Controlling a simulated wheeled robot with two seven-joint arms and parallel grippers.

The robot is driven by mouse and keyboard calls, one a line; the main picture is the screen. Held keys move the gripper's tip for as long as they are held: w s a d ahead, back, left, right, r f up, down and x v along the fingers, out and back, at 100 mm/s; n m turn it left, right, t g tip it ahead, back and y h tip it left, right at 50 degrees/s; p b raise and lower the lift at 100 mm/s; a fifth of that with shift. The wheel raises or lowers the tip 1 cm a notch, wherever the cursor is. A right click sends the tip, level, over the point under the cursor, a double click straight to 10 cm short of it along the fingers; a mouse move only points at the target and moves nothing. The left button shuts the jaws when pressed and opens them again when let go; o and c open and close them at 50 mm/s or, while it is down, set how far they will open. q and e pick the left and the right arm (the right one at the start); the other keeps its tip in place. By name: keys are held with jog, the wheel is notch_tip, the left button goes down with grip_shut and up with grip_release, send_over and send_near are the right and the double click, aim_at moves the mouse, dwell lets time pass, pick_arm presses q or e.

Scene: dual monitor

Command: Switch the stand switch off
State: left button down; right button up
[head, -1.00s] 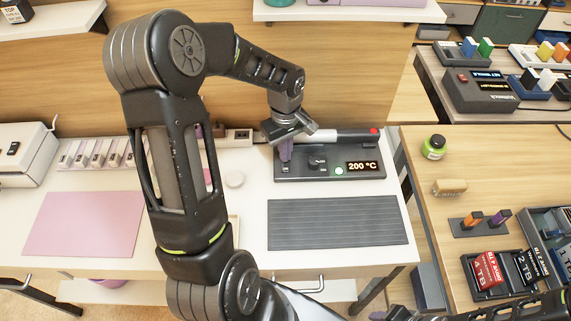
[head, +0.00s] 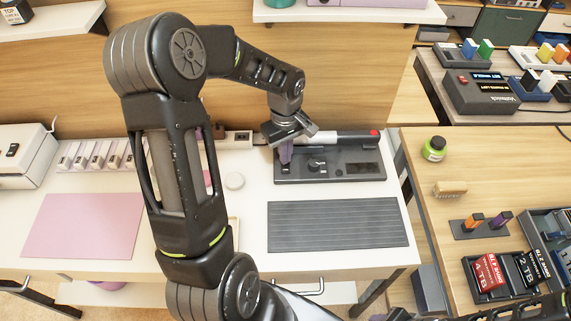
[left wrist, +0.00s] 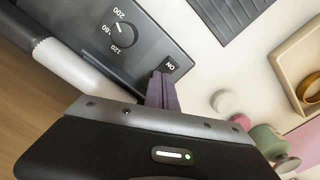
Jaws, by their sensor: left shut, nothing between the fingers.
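The dark stand (head: 340,176) lies at the back of the white desk, with a dial knob (head: 316,165) in its middle. Its display (head: 362,167) is dark and no green lamp shows. My left gripper (head: 286,157) is shut and empty, its purple fingers pointing down at the stand's left end. In the left wrist view the fingertips (left wrist: 161,90) are at the panel (left wrist: 150,50), beside the ON label (left wrist: 171,65). The switch itself is hidden behind the fingers; I cannot tell whether they touch it. My right gripper is out of view.
A white-and-dark handheld tool (head: 345,137) with a red end lies along the stand's back edge. A grey ribbed mat (head: 337,223) lies in front. A white round piece (head: 235,180) sits to the left. Another table (head: 460,160) with small items stands right.

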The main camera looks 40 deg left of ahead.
pick_arm(q)
notch_tip(320, 180, up, 6)
jog(key=p, duration=0.3)
jog(key=shift+r, duration=0.15)
dwell(0.7)
